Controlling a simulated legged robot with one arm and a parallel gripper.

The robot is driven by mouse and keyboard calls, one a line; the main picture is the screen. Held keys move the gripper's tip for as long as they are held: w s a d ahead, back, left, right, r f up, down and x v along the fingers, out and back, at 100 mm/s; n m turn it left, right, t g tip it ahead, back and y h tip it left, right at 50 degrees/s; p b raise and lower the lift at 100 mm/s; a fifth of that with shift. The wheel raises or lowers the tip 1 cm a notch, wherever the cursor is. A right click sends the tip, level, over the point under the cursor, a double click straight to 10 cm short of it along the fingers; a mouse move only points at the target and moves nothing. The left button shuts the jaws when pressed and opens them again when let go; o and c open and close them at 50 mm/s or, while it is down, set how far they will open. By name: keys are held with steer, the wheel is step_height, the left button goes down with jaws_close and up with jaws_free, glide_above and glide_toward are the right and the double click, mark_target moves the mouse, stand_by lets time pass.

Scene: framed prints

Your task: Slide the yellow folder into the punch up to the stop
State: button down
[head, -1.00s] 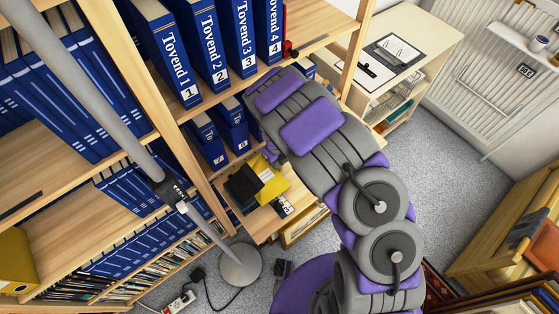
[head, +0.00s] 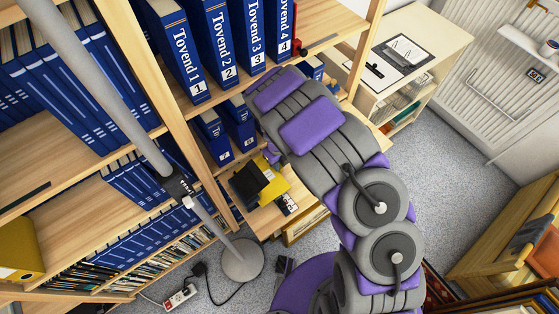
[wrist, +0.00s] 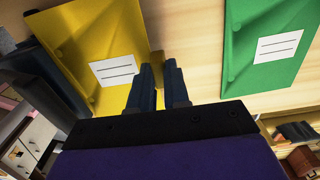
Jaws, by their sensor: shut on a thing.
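The yellow folder (wrist: 93,50) fills the upper left of the wrist view, with a white label on it. My gripper (wrist: 160,66) is at its right edge, its two dark fingers nearly together and shut on that edge. In the head view the yellow folder (head: 275,190) shows in part on a low wooden shelf, below my gripper. A black blocky thing (head: 246,183), which looks like the punch, touches or overlaps it. My arm hides the fingertips in the head view, and how far the folder is inside the punch cannot be told.
A green folder (wrist: 268,45) with a white label lies right of my gripper. Blue volumes (head: 226,135) stand on the shelf just behind. A grey pole (head: 110,100) stands at the left. A small device (head: 287,203) lies by the folder. Grey floor (head: 440,160) is free at right.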

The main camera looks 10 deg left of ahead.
steer(key=shift+s+d+r, duration=0.1)
steer(key=shift+s+d, duration=0.05)
steer(key=shift+s, duration=0.1)
steer(key=shift+s+a, duration=0.3)
steer(key=shift+a, duration=0.2)
steer(key=c, duration=1)
jaws_free()
steer(key=shift+d, duration=0.15)
step_height(320, 180, up, 7)
steer(key=p, duration=0.3)
